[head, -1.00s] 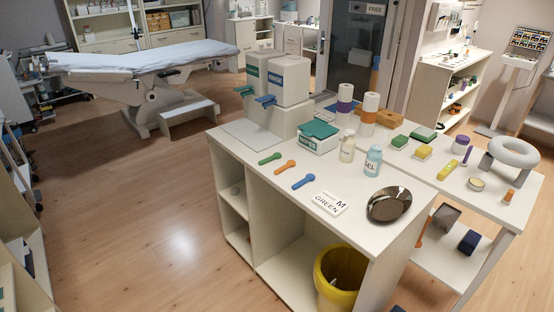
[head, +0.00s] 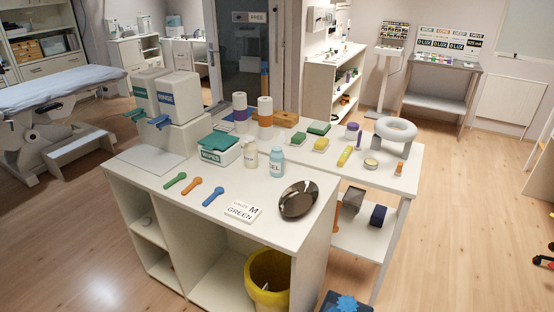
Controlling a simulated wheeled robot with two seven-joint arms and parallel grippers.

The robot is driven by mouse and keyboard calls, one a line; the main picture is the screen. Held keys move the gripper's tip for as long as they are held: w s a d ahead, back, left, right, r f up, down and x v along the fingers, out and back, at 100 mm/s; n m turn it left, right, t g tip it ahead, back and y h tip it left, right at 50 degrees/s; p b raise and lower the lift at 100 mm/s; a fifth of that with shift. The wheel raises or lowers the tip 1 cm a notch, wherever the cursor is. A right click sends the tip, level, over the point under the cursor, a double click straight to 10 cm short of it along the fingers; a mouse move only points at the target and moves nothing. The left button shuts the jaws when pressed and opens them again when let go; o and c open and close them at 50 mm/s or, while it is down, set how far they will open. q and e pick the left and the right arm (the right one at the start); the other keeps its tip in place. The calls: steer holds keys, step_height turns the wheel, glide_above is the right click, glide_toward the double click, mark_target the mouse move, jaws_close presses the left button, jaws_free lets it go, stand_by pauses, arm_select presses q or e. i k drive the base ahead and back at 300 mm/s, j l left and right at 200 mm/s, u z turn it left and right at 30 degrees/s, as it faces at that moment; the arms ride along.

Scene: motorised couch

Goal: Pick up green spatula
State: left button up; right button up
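The green spatula (head: 175,180) lies flat on the white counter (head: 142,178), toward its left front edge. It is the leftmost of three similar tools in a row. An orange one (head: 191,185) and a blue one (head: 213,196) lie to its right. Neither of my grippers shows in the head view.
A card marked M GREEN (head: 242,212) and a dark metal bowl (head: 298,199) lie to the right. A wipes box (head: 220,150), bottles (head: 276,161) and two dispensers (head: 180,97) stand behind. A yellow bin (head: 267,282) sits below. The floor at left is clear.

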mark_target(181, 175)
steer(key=i+j+z, duration=0.1)
steer(key=i+j, duration=0.4)
steer(key=i, duration=0.2)
steer(key=i+j+z, duration=0.1)
steer(key=i, duration=0.2)
